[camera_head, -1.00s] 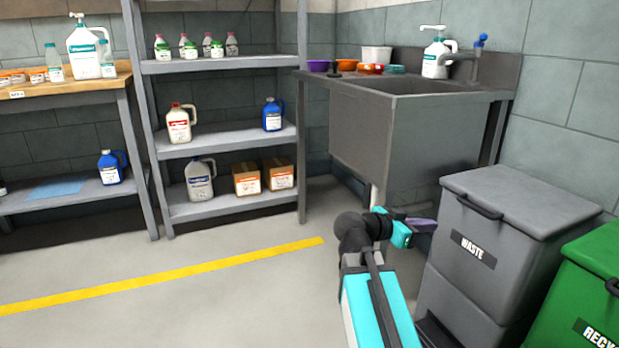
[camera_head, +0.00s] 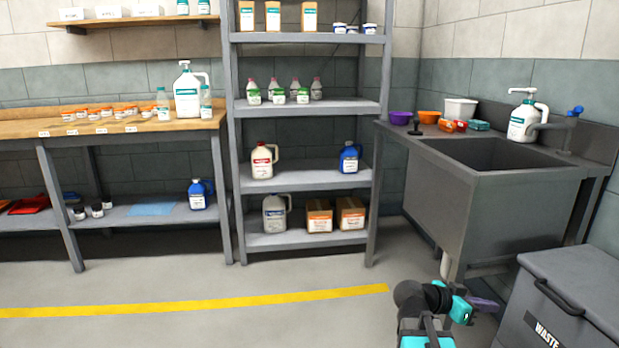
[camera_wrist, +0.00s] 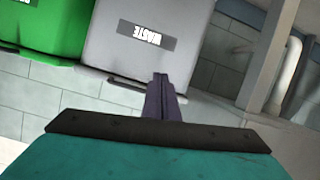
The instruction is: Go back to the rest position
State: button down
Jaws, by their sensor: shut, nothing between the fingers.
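My arm shows at the bottom right of the head view, with my gripper (camera_head: 483,304) pointing right, in front of the sink and beside the grey waste bin (camera_head: 570,305). In the wrist view my gripper (camera_wrist: 161,82) has its purple fingers together, with nothing between them. The waste bin (camera_wrist: 165,65) appears upside down beyond the fingertips there. I cannot tell the gap between the fingers and the bin.
A steel sink unit (camera_head: 440,190) stands at the right. A grey shelf rack (camera_head: 310,177) with bottles and boxes is at the middle back, beside a wooden-topped bench (camera_head: 100,124). A green bin (camera_wrist: 45,30) shows in the wrist view. The floor around the yellow line (camera_head: 190,306) is clear.

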jog(key=s+a+f+n+g+y+p, duration=0.5)
jog(key=s+a+f+p, duration=0.75)
jog(key=p, duration=1.05)
jog(key=s+a+f+n+g+y+p, duration=0.1)
jog(key=s+a+f+n+y+p, duration=0.2)
jog(key=s+a, duration=0.5)
jog(key=s+a+f+n+g+y+p, duration=0.1)
jog(key=s+a+f+n+y+p, duration=0.2)
jog(key=s+a+n+y+p, duration=0.2)
jog(key=s+a+n+y, duration=0.1)
jog(key=s+a, duration=0.2)
jog(key=s, duration=0.3)
jog(key=shift+s+a+f+g, duration=0.15)
jog(key=shift+s+f+g, duration=0.15)
jog(key=shift+f, duration=0.05)
